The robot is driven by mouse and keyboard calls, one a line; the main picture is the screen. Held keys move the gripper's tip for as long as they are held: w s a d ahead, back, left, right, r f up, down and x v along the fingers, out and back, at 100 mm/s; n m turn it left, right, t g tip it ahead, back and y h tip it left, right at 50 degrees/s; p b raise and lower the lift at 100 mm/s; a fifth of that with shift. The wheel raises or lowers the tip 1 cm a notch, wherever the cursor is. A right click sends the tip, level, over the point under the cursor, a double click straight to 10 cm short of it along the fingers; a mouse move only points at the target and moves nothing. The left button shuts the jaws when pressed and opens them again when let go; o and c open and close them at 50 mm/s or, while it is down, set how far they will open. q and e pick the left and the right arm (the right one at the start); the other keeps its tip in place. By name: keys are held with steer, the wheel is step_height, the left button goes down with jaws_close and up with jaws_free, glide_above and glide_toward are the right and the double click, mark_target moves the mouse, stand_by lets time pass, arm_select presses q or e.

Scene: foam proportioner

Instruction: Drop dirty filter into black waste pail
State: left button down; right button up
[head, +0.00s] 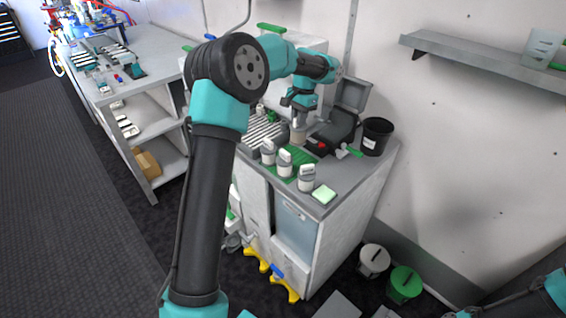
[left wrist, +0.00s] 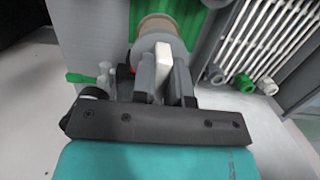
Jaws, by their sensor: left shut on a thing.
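My left gripper (head: 299,120) is shut on the dirty filter (head: 298,135), a tan cylinder with a pale end, and holds it over the workbench. In the left wrist view the fingers (left wrist: 163,80) close on the pale end of the filter (left wrist: 157,27). The black waste pail (head: 376,137) stands upright at the bench's back right corner, to the right of the gripper and apart from it. The inside of the pail is mostly hidden. Of my right arm only teal and dark parts show at the lower right; its gripper is out of view.
Several white-and-grey canisters (head: 284,162) stand along the bench front near a pale green pad (head: 324,194). An open dark case (head: 343,120) stands between the gripper and the pail. A slatted rack (head: 262,134) is left of the gripper. A wall shelf (head: 480,62) juts out at upper right.

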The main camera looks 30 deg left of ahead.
arm_select(q)
steer(key=a, duration=0.1)
steer(key=s+a, duration=0.1)
steer(key=shift+s+a+r, duration=0.15)
steer(key=shift+s+a, duration=0.05)
steer(key=shift+a, duration=0.15)
steer(key=shift+f, duration=2.5)
steer(key=shift+f, duration=2.5)
steer(key=shift+f, duration=0.1)
steer(key=c, duration=1.1)
jaws_free()
